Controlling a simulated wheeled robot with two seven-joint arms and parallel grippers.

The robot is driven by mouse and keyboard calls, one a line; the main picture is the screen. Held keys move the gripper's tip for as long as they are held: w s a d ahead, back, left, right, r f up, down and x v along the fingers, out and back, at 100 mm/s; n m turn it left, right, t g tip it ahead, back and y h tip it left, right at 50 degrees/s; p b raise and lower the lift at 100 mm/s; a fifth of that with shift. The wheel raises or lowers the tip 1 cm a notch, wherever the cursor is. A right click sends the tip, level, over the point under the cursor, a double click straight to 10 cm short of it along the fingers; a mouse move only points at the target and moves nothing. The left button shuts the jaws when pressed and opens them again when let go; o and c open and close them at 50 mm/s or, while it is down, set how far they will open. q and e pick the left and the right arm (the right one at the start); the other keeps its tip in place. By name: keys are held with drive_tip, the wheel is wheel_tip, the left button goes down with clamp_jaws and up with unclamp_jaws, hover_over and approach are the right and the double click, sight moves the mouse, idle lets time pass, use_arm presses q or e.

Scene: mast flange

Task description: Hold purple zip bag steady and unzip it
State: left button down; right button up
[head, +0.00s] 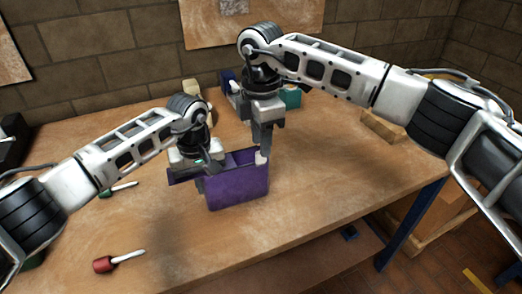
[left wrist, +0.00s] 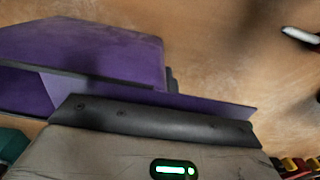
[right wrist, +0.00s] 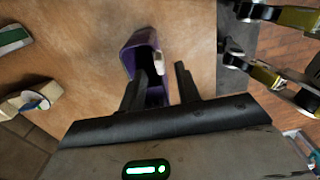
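The purple zip bag (head: 238,190) stands upright on the workbench, its top gaping open. A flat purple tab sticks out at its left end. My left gripper (head: 203,172) is at this end and appears shut on the tab; its fingers are mostly hidden. The bag (left wrist: 110,50) and tab fill much of the left wrist view. The white zip pull (head: 261,158) is at the bag's right end. My right gripper (head: 262,148) is just above it, fingers apart. In the right wrist view the pull (right wrist: 158,62) shows beyond the gap between the open fingers (right wrist: 160,82).
A red-handled tool (head: 105,264) lies at the front left of the workbench (head: 330,170), and another tool lies behind my left arm. A teal box (head: 291,98) and other items stand at the back.

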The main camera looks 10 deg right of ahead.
drive_tip(key=shift+f, duration=1.85)
clamp_jaws()
drive_tip(key=shift+s+a, duration=0.25)
drive_tip(key=shift+a, duration=0.75)
drive_tip(key=shift+s+a, duration=0.25)
drive_tip(key=shift+a, duration=0.7)
unclamp_jaws()
drive_tip(key=shift+d, duration=0.1)
wheel_tip(320, 180, up, 12)
